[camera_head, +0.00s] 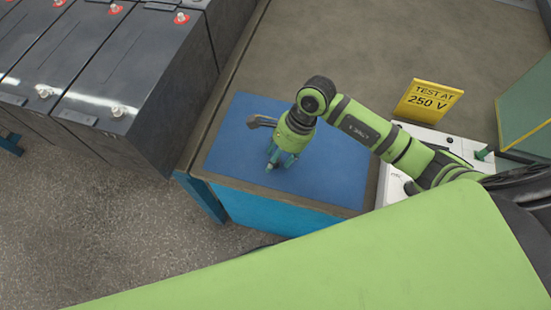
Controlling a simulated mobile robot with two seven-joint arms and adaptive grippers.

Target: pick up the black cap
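My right gripper (279,161) points down over the blue mat (335,185) on the workbench. Its teal fingertips are close to the mat, but they are too small to tell whether they are open or shut, or whether anything is between them. I cannot make out a black cap; it may be hidden under or behind the gripper. A dark, curved piece (262,121) sticks out to the left of my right wrist; I cannot tell what it is. My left gripper is not in view.
Large black batteries (135,85) stand in a row at the left. A yellow "TEST AT 250 V" sign (428,101) and a white device (455,141) are right of the mat. A green box (525,105) is at the far right. The back of the bench (340,45) is clear.

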